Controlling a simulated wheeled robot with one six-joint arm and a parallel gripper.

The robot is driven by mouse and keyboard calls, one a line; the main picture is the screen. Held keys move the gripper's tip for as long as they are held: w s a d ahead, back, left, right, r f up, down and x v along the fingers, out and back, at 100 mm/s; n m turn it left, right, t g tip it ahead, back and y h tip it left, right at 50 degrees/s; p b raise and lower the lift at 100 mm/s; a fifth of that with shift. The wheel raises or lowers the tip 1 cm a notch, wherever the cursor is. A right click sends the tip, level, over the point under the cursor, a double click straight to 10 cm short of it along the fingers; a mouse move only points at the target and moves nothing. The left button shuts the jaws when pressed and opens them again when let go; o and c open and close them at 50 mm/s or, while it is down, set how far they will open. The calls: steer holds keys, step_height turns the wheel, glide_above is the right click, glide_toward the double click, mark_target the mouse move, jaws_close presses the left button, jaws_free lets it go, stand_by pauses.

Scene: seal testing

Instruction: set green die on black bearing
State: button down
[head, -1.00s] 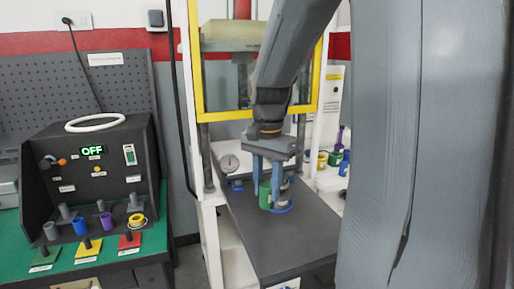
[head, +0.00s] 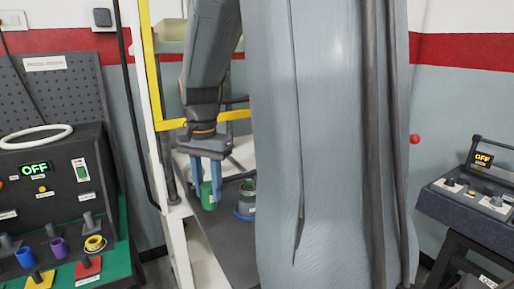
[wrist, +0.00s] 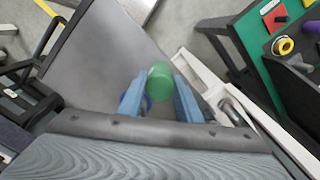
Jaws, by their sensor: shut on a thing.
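The green die (head: 208,196) is a green cylinder between the two blue fingers of my gripper (head: 207,182), which is shut on it. In the wrist view the green die (wrist: 160,82) shows between the fingertips (wrist: 162,85). To the right in the head view, apart from the die, a grey-and-dark cylindrical piece (head: 248,192) stands with a blue ring (head: 244,214) at its foot. I cannot tell for sure whether this is the black bearing. My arm hides part of the table.
The dark table (head: 225,235) lies under the press with its yellow frame (head: 151,70). A control panel reading OFF (head: 50,175) and several coloured pieces stand at left. Another OFF console (head: 470,195) is at right. The table's front part looks clear.

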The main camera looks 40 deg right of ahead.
mark_target(249, 180)
steer(key=d+r+m+p, duration=0.1)
steer(key=d+r+m, duration=0.1)
steer(key=d, duration=0.3)
steer(key=d+r+m+p, duration=0.1)
steer(key=d+m+p, duration=0.1)
steer(key=d+m, duration=0.2)
steer(key=w+d+r+m+p, duration=0.1)
steer(key=d+r+m, duration=0.1)
steer(key=d, duration=0.4)
steer(key=shift+d+r+m, duration=0.15)
steer(key=shift+r+m, duration=0.15)
steer(key=shift+m, duration=0.1)
step_height(249, 180, down, 3)
steer(key=b, duration=0.2)
steer(key=shift+b, duration=0.3)
steer(key=shift+f, duration=0.15)
steer(key=shift+f+b, duration=0.55)
steer(key=shift+f, duration=0.7)
steer(key=shift+f+p, duration=0.25)
steer(key=shift+p, duration=0.05)
steer(key=c, duration=1.6)
jaws_free()
